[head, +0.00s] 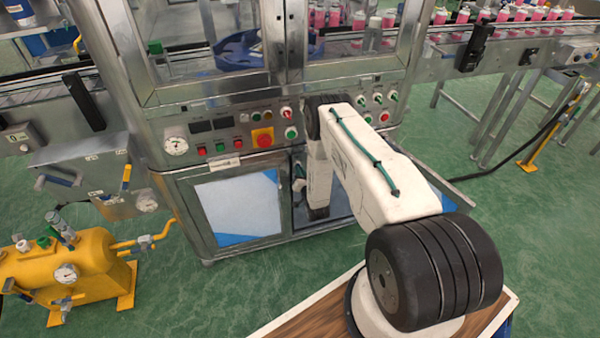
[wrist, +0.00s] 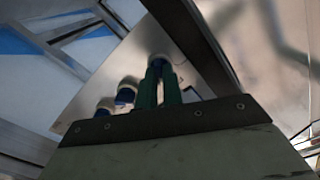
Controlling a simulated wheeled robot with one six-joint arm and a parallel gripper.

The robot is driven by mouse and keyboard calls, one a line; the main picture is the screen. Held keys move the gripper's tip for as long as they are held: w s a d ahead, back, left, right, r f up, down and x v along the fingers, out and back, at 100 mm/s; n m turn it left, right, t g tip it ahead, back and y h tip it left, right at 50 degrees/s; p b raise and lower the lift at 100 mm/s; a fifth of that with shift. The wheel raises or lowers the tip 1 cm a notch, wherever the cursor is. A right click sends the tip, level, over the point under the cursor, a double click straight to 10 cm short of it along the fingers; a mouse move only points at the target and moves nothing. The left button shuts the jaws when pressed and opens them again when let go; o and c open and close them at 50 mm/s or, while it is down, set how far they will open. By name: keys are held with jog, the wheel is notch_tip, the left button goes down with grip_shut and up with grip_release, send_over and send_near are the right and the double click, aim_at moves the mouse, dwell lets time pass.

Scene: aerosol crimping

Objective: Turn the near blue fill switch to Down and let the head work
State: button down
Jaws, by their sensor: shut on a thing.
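In the wrist view, three blue switches with pale collars stand in a row on a light metal plate (wrist: 85,92). My gripper (wrist: 160,72) has green fingers closed around the blue switch (wrist: 157,61) at the upper right end of the row. The fingers hide most of this switch, so its setting cannot be read. The middle blue switch (wrist: 126,92) and the lower left blue switch (wrist: 104,106) stand free beside the fingers. In the head view my arm hides the gripper and the held switch.
In the head view, a control panel with a red emergency stop (head: 263,138) and a gauge (head: 176,146) spans the machine above my wrist. A cabinet window (head: 240,208) is left of it. A yellow tank (head: 80,270) stands at lower left. A conveyor carries pink cans (head: 520,14).

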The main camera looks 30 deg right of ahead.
jog(key=shift+m, duration=1.5)
jog(key=c, duration=1.5)
grip_release()
jog(key=shift+c, duration=0.2)
jog(key=v, duration=0.7)
jog(key=shift+s, duration=0.4)
jog(key=shift+a, duration=0.15)
